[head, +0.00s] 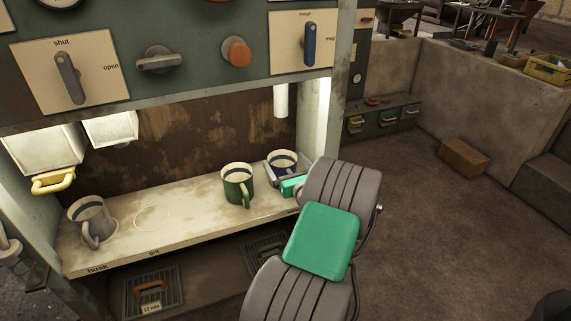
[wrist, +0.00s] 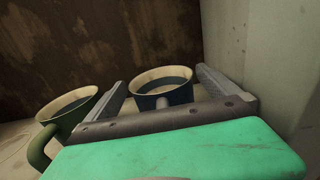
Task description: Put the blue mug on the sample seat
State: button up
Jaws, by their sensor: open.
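The blue mug (head: 283,157), dark blue with a cream rim, stands upright at the right end of the pale shelf (head: 190,228). My gripper (head: 287,168) is open, with a finger on either side of this mug. In the wrist view the blue mug (wrist: 164,91) sits between the two fingers (wrist: 161,80), its handle seemingly toward the palm; I cannot tell whether they touch it. A thin ring outline (head: 152,218) marks an empty spot near the shelf label "grit". I cannot tell which spot is the sample seat.
A green mug (head: 238,185) stands close left of my gripper, also in the wrist view (wrist: 68,111). A grey mug (head: 92,222) stands at the shelf's left end. A white spout (head: 281,100) hangs above the blue mug. A pale wall (wrist: 252,60) rises close on the right.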

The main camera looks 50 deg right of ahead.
jog(key=shift+s+r, duration=0.15)
jog(key=p+v, duration=0.1)
jog(key=v, duration=1.1)
jog(key=shift+p, duration=0.4)
jog(key=shift+w, duration=0.2)
